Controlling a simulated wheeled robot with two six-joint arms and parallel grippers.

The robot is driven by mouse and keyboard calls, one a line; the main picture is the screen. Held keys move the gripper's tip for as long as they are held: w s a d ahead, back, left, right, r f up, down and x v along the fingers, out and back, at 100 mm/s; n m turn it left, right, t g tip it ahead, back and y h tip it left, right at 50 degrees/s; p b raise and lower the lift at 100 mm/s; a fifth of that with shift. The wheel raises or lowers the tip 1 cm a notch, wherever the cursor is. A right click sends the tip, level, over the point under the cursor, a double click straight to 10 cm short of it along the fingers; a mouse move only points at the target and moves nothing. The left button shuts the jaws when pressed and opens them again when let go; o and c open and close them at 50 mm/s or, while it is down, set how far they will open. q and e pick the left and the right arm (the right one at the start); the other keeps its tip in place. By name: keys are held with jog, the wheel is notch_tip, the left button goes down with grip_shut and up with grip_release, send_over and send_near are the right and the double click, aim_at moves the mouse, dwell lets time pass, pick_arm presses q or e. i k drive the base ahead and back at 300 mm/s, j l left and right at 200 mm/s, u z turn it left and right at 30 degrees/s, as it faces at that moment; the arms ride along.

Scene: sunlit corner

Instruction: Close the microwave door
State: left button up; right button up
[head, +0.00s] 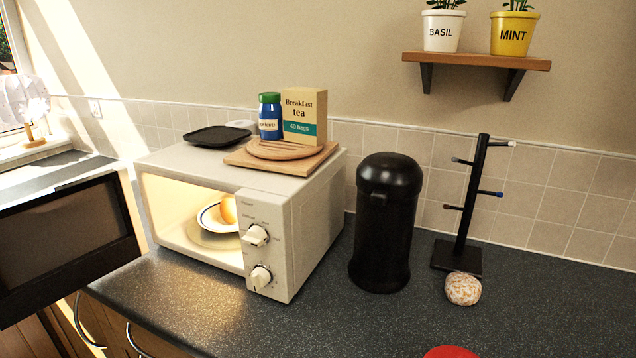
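The white microwave (307,228) stands on the dark worktop with its lit inside showing. Its door (62,236), a dark window in a black frame, is wide open and swung out to the left of the opening, past the worktop's front edge. A plate (209,218) with a rounded orange-brown food item (228,209) sits inside the microwave. Two white knobs are on the control panel at the right of the opening. Neither of my grippers is in view.
A wooden board (240,158), tea box (305,113), blue jar (270,122) and black tray (217,136) are on the microwave. A black canister (385,225), mug stand (457,256) and speckled round object (463,289) stand right. A red object (450,352) is cut off below.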

aim_at(56, 241)
jog(key=k, duration=0.5)
jog(key=k+z, duration=0.15)
jog(key=z, duration=1.1)
jog(key=j+z, duration=0.1)
jog(key=j, duration=0.4)
jog(key=k+j+z, duration=0.1)
jog(key=j, duration=0.4)
jog(key=k+j+z, duration=0.1)
jog(key=j, duration=0.35)
jog(key=k+j+z, duration=0.1)
jog(key=j, duration=0.4)
jog(key=k+j, duration=0.1)
jog(key=j, duration=0.35)
jog(key=k+j, duration=0.1)
jog(key=j, duration=0.4)
jog(key=k+j, duration=0.1)
jog(key=j, duration=0.35)
jog(key=k+j, duration=0.1)
jog(key=j, duration=0.35)
jog(key=k+j, duration=0.1)
jog(key=j, duration=0.4)
jog(key=k+j, duration=0.15)
jog(key=j, duration=0.3)
jog(key=k+j, duration=0.1)
jog(key=j, duration=0.4)
jog(key=k+l+u, duration=0.1)
jog(key=u, duration=0.6)
